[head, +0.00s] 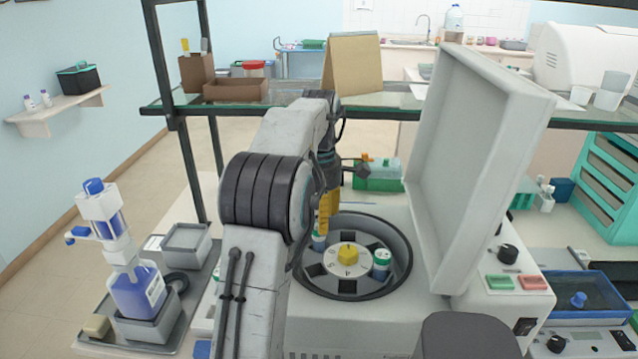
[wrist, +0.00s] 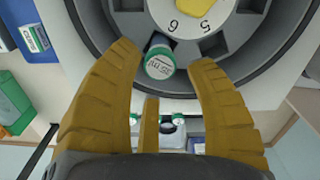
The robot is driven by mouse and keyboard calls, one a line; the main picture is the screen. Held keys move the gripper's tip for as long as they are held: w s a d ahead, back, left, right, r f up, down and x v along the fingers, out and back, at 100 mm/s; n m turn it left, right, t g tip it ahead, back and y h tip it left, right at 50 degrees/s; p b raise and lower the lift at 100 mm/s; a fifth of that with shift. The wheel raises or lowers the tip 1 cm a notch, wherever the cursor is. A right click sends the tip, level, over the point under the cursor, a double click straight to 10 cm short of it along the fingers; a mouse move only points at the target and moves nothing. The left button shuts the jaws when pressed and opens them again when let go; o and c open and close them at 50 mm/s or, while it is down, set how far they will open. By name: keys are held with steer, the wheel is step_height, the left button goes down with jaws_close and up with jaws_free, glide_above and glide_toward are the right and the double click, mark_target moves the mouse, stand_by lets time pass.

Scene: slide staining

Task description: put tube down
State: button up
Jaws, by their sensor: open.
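A tube (wrist: 160,63) with a green rim and white labelled top sits in a rotor slot by the numbers 5 and 6 in the wrist view. My gripper (wrist: 164,58) is open, its yellow-brown fingers on either side of the tube, with gaps visible. In the head view my gripper (head: 325,212) reaches down into the centrifuge bowl (head: 400,240), and the tube (head: 318,243) shows just below its fingers. Another green-topped tube (head: 381,260) stands on the right side of the rotor. The yellow rotor knob (head: 348,254) is in the middle.
The centrifuge lid (head: 485,150) stands open, to the right of my arm. A glass shelf (head: 400,101) crosses behind the arm. A blue bottle dispenser (head: 135,290) stands at the left. Red and green buttons (head: 515,283) are on the right panel.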

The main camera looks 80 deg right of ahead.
step_height(320, 180, up, 10)
steer(key=p, duration=0.3)
steer(key=shift+f, duration=0.2)
steer(key=shift+w, duration=0.1)
steer(key=w+a+r+h, duration=0.1)
steer(key=w+a, duration=0.3)
steer(key=w, duration=0.4)
steer(key=w+a+r, duration=0.1)
steer(key=w+a, duration=0.3)
steer(key=w, duration=0.5)
steer(key=w+a+m+t, duration=0.1)
steer(key=w+a, duration=0.3)
steer(key=a, duration=0.3)
steer(key=w+a+m, duration=0.1)
steer(key=w+a, duration=0.3)
steer(key=a, duration=0.2)
steer(key=s+a+f+t, duration=0.1)
steer(key=a+f, duration=0.2)
steer(key=a, duration=0.5)
steer(key=s+a+f+m+t, duration=0.1)
steer(key=a+f, duration=0.3)
steer(key=a, duration=0.4)
steer(key=s+a+f+t+y, duration=0.1)
steer(key=s+a+f, duration=0.1)
steer(key=a, duration=0.6)
steer(key=shift+s+a+f+m, duration=0.25)
steer(key=shift+s+f+m, duration=0.15)
steer(key=shift+f, duration=0.5)
